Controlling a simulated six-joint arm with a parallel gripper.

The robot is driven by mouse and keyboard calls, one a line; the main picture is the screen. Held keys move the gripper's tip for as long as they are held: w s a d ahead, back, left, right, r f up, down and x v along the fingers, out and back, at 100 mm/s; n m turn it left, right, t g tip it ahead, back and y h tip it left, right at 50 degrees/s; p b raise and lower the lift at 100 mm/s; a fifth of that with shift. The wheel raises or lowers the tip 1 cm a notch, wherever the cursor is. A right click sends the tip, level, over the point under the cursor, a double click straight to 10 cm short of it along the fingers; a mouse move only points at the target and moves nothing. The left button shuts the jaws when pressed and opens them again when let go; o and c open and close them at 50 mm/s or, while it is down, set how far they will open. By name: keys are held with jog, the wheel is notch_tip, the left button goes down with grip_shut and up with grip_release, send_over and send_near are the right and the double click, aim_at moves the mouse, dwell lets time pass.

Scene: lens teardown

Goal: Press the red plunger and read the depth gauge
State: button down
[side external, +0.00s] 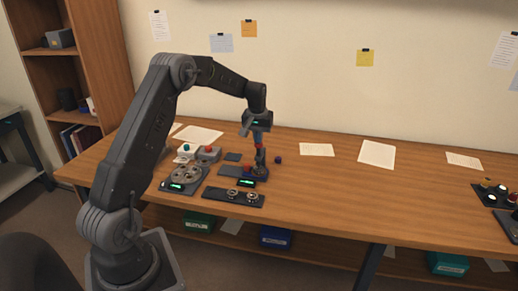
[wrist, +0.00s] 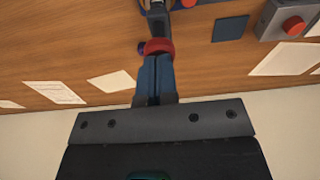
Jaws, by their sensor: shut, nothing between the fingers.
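The red plunger (wrist: 166,45) shows in the wrist view as a round red cap right at the tips of my gripper (wrist: 156,58). My gripper is shut, with its two blue fingers together and nothing between them. The fingertips overlap the cap in this view, so I cannot tell whether they touch it. In the side view, my gripper (side external: 258,143) points down over a gauge stand with a dark blue base (side external: 258,174). A small display with green digits (side external: 246,183) sits at its front; the digits are too small to read.
Left of the stand are a grey box with a red button (side external: 209,154), a white box with a teal button (side external: 185,152) and a round-dial device (side external: 186,176). A dark tray (side external: 234,197) with small round parts lies in front.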

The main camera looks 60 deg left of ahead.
jog(key=shift+f, duration=0.95)
dwell(0.4)
jog(key=shift+r, duration=0.1)
jog(key=shift+r, duration=4.55)
jog(key=s+d+r+m+t, duration=0.1)
jog(key=s+d+r, duration=0.25)
jog(key=d, duration=0.35)
jog(key=s+d+r+m, duration=0.2)
jog(key=s+d+r, duration=0.15)
jog(key=d, duration=0.25)
jog(key=s+d+r+m+t, duration=0.1)
jog(key=s+d+r, duration=0.25)
jog(key=d, duration=0.35)
jog(key=s+d+f+m+t, duration=0.1)
jog(key=s+d+m, duration=0.1)
jog(key=s+d, duration=0.4)
jog(key=s+d+f+m+t+h, duration=0.1)
jog(key=s+d+f+m, duration=0.1)
jog(key=s+d, duration=0.4)
jog(key=shift+s+m, duration=0.5)
jog(key=shift+s, duration=2.25)
